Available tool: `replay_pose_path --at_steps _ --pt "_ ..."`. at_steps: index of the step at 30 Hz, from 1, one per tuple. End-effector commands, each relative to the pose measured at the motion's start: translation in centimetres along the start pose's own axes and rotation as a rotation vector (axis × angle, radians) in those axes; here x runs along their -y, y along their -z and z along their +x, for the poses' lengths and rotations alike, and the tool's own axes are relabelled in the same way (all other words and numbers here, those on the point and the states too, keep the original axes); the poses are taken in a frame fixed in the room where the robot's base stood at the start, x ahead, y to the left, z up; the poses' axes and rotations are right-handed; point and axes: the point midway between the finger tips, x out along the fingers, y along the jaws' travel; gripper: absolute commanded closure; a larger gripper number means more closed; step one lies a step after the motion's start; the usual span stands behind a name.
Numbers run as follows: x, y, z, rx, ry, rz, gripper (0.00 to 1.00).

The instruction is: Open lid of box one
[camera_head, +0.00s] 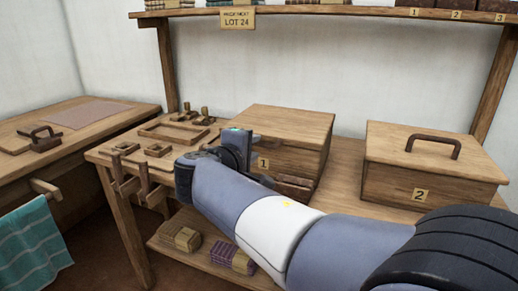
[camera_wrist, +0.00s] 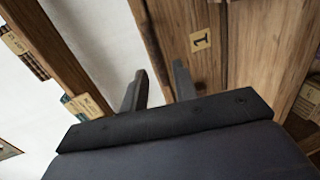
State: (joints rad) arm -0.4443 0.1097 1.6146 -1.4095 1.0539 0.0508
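Box one (camera_head: 292,122) is a wooden box with a flat lid and a tag "1" on its front. It stands on the bench at the middle of the head view, and its lid looks closed. My gripper (camera_head: 247,142) is at the box's front left, covering part of that side. In the wrist view the two dark fingers of my gripper (camera_wrist: 160,70) are apart with nothing between them. Box one's wood (camera_wrist: 245,45) and its tag fill the right of that view, close to the right finger. Whether a finger touches the box I cannot tell.
Box two (camera_head: 435,165), with a dark handle on its lid, stands to the right. Small wooden frames (camera_head: 175,134) lie on the bench at left. A shelf (camera_head: 320,10) with a lot sign (camera_head: 237,18) runs above. Cloth bundles (camera_head: 180,237) lie on the lower shelf.

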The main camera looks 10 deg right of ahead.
Motion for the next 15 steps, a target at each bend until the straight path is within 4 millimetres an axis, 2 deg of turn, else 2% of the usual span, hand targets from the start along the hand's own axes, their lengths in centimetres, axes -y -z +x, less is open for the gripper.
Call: replay_pose_path --at_steps 1,6,15 --pt "0.2 -0.1 1.0 0.005 0.0 0.001 0.72" --pt "0.1 -0.1 3.2 0.004 0.0 0.002 0.72" --pt "0.0 0.0 4.2 0.0 0.0 0.001 0.72"
